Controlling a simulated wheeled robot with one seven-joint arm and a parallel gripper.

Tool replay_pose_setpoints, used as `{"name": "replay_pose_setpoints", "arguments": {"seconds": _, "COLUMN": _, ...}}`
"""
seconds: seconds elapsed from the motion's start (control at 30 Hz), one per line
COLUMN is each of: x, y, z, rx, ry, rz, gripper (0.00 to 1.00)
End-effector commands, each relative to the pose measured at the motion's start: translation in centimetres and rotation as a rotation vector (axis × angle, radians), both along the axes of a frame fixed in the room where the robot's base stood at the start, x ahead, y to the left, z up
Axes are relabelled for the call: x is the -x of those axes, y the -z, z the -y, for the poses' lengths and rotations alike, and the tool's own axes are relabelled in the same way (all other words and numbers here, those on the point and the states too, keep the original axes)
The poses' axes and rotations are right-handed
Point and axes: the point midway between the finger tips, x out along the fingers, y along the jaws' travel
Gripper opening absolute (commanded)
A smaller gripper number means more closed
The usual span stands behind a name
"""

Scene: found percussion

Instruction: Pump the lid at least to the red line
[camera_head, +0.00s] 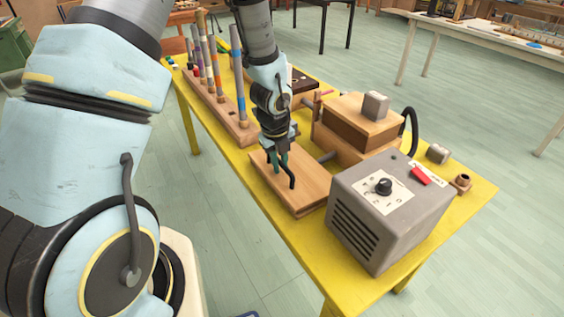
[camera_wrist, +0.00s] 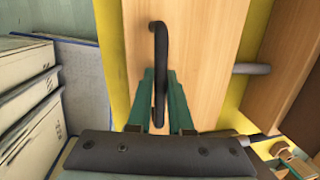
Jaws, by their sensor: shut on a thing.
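The lid is a flat wooden board (camera_head: 308,186) at the table's near-left edge, with a black bar handle (camera_head: 291,178) on top. In the wrist view the lid (camera_wrist: 200,60) runs up the middle, with the handle (camera_wrist: 158,40) upright in the picture. My gripper (camera_head: 281,164) comes down from above and is shut on the handle. In the wrist view its green fingers (camera_wrist: 160,85) lie on either side of the handle. I cannot make out a red line in either view. Part of the lid's far side is hidden behind my gripper.
A grey box (camera_head: 390,215) with a knob and red switch stands close right of the lid. A wooden box (camera_head: 355,125) with a grey block on top stands behind it. A rack of coloured tubes (camera_head: 215,95) is at the left. All stand on a yellow table (camera_head: 465,210).

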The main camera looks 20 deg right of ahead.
Motion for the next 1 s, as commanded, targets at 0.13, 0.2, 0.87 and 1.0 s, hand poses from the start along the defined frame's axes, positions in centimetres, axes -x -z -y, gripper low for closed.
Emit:
{"name": "replay_pose_setpoints", "arguments": {"seconds": 0.13, "x": 0.1, "y": 0.4, "z": -0.3, "rx": -0.005, "ry": 0.001, "rz": -0.003, "gripper": 0.0}}
{"name": "replay_pose_setpoints", "arguments": {"seconds": 0.2, "x": 0.1, "y": 0.4, "z": -0.3, "rx": -0.005, "ry": 0.001, "rz": -0.003, "gripper": 0.0}}
{"name": "replay_pose_setpoints", "arguments": {"seconds": 0.87, "x": -0.1, "y": -1.6, "z": 0.7, "rx": -0.006, "ry": 0.0, "rz": -0.003, "gripper": 0.0}}
{"name": "replay_pose_setpoints", "arguments": {"seconds": 1.0, "x": -0.1, "y": -1.6, "z": 0.7, "rx": -0.007, "ry": 0.0, "rz": -0.003, "gripper": 0.0}}
